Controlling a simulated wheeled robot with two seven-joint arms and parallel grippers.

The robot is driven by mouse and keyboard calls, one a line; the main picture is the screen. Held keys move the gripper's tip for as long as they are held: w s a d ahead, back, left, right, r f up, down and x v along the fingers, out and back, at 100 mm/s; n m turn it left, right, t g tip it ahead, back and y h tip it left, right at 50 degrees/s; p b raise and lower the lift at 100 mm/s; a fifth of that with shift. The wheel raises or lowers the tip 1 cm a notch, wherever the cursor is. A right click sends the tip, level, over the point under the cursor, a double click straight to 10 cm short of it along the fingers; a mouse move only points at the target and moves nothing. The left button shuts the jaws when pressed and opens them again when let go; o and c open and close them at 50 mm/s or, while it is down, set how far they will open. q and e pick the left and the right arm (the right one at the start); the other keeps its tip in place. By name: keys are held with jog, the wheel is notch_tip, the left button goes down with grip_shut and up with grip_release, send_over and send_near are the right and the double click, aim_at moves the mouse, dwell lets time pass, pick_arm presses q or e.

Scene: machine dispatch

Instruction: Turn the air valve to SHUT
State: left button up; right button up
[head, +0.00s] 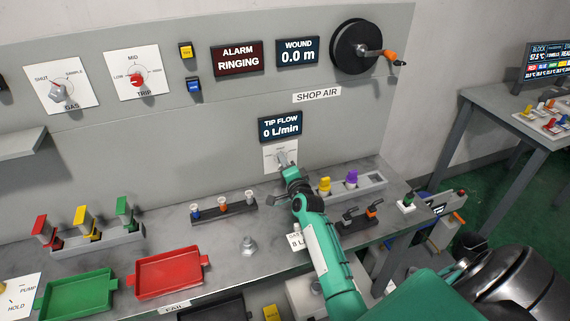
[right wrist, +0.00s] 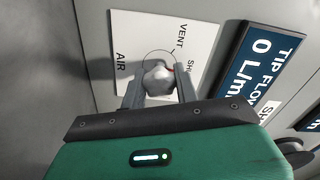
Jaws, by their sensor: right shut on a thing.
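The air valve is a pale knob (right wrist: 158,80) on a white plate (right wrist: 135,35) marked AIR, VENT and a partly hidden word starting SH. A bit of red shows at the knob's edge on the side of that hidden word; the exact pointer setting is hard to tell. My right gripper (right wrist: 160,88) is shut on the knob, one finger on each side. In the head view the plate (head: 270,158) sits under the TIP FLOW display (head: 280,126), which reads 0 L/min, and my right arm covers its lower part. My left gripper is not in view.
A rack with yellow and purple pieces (head: 372,184) stands right of my arm on the bench. A dark rack (head: 222,211) is left of it. A red tray (head: 168,285) and green tray (head: 78,311) lie further left. A hand-crank reel (head: 350,46) sticks out above.

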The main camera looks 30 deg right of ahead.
jog(key=shift+f+n, duration=0.1)
jog(key=shift+n, duration=0.7)
jog(key=o, duration=1)
jog(key=shift+c, duration=0.2)
jog(key=shift+s, duration=0.1)
jog(key=b+v, duration=0.2)
jog(key=v, duration=1)
jog(key=shift+s+f+b, duration=0.1)
jog(key=shift+s+b, duration=0.05)
jog(key=shift+b, duration=0.2)
jog(key=shift+s+a, duration=0.2)
jog(key=shift+s, duration=0.5)
